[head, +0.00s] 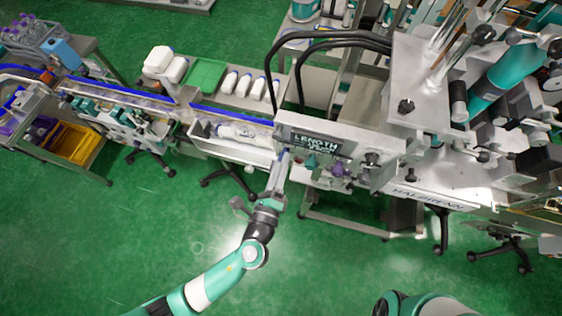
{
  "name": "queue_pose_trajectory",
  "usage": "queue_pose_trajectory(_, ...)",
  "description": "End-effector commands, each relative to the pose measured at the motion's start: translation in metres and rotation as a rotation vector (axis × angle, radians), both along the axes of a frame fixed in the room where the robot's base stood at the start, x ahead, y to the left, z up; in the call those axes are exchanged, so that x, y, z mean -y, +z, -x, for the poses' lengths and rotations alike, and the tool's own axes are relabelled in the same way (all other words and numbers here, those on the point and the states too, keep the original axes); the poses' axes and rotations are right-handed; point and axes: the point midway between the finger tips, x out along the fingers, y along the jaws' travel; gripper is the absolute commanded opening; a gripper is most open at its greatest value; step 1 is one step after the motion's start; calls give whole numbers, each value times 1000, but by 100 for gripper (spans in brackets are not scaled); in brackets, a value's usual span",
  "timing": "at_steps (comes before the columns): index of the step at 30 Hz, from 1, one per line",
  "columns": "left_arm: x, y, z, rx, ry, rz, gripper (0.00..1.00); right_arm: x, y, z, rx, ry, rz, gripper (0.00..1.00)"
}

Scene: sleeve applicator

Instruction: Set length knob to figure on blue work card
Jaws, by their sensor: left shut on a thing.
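The control panel (322,146) carries the word LENGTH with small figures below that I cannot read. My left gripper (284,158) reaches up to the panel's lower left part. It is shut, apparently on the length knob there, which its fingers hide, so the knob's setting cannot be seen. A teal knob (311,161) and a purple knob (337,170) sit to the right of the gripper, apart from it. I cannot make out the blue work card in this view. My right gripper is not in view.
Black hoses (330,38) arch above the panel. A conveyor with blue rails (130,95) runs to the left, with white bottles (229,82) and a green tray (207,75) behind it. A yellow bin (72,140) stands far left. The green floor (120,240) in front is clear.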

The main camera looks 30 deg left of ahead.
Motion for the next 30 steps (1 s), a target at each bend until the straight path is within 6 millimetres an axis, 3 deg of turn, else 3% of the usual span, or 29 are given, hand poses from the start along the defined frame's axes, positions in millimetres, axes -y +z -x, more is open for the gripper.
queue_pose_trajectory(13, 1, 1, 0, 1, -1, -10, 0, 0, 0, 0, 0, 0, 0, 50)
queue_pose_trajectory(14, 1, 1, 0, 1, -1, -10, 39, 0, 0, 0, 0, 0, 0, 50)
queue_pose_trajectory(18, 0, 1, 0, 0, -1, -10, 64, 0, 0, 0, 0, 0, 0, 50)
queue_pose_trajectory(30, 2, 0, 3, -1, -3, -10, 66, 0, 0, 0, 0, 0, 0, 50)
